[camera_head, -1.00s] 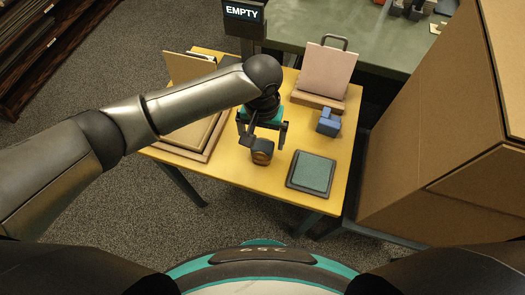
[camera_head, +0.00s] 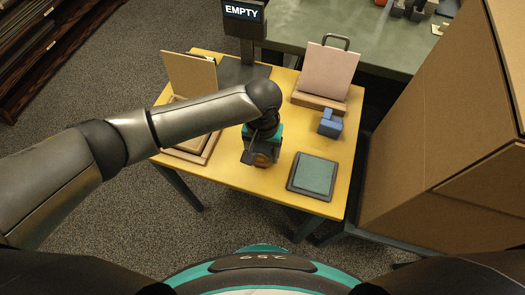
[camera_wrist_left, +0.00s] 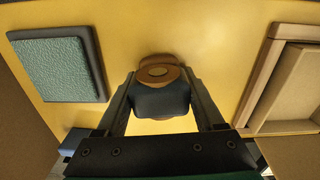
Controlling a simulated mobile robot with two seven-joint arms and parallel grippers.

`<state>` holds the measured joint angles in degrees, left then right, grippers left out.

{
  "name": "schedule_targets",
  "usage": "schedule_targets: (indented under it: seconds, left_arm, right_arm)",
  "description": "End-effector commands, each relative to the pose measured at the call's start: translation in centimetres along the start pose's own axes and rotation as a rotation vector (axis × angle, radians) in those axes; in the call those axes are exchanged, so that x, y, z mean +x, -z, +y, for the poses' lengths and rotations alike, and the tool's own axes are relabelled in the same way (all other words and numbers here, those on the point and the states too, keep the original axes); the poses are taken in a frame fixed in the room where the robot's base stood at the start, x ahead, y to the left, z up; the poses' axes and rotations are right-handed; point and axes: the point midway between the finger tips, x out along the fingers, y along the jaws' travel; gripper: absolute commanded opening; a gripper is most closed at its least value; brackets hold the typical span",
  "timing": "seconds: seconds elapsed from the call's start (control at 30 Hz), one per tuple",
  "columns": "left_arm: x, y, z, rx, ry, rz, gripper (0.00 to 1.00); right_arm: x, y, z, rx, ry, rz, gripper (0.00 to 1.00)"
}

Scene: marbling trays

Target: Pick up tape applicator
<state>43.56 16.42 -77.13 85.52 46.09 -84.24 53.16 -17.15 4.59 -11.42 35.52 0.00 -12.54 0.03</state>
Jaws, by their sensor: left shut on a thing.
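My right gripper is not in view.
A green pad in a dark frame (camera_head: 291,184) lies to the right of the gripper. A blue block-like object (camera_head: 329,122) stands behind it. A pink board on a wooden stand (camera_head: 319,100) is at the back. Wooden trays (camera_head: 205,157) lie left. A large cardboard box (camera_head: 440,130) stands right.

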Motion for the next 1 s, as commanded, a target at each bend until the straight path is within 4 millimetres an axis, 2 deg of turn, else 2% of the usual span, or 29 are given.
schedule_targets:
  seconds: [0.07,0.5,0.77,0.87,1.0]
  left_arm:
    - [0.0,0.0,0.0,0.0,0.0,0.0,0.53]
    - [0.0,0.0,0.0,0.0,-0.001,0.001,0.05]
    - [-0.2,0.0,0.0,0.0,-0.001,0.001,0.05]
    - [-0.8,0.0,0.0,0.001,-0.001,0.001,0.05]
    - [-2.6,0.1,0.1,0.001,-0.002,0.002,0.05]
  right_arm:
    - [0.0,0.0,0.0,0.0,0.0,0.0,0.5]
    - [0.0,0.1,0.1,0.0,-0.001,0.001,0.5]
    - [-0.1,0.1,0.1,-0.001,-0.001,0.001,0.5]
    - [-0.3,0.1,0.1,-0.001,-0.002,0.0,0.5]
    - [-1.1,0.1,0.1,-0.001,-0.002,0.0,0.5]
